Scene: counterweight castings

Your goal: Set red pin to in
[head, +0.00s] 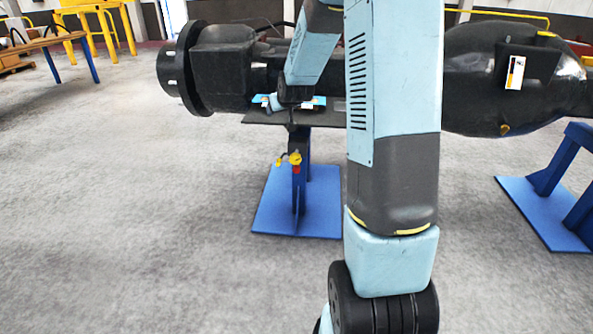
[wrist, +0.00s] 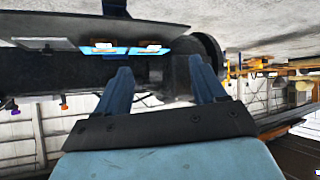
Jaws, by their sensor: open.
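A small red part (head: 296,170), which may be the red pin, shows in the head view just below a yellow fitting (head: 294,159) on a blue stand. It is too small to tell whether it is in or out. My gripper (wrist: 160,64) is open in the wrist view, its two blue fingers apart with nothing held between them. Beyond the fingers is the dark casting. In the head view my arm's end is near the dark plate above the stand, and its fingers are hard to make out.
A long black casting (head: 222,60) with a round flange lies across the back. The blue stand's foot (head: 320,205) rests on grey floor. Another blue stand (head: 545,215) is at the right. Blue panels (wrist: 102,49) lie along the dark plate (wrist: 60,30).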

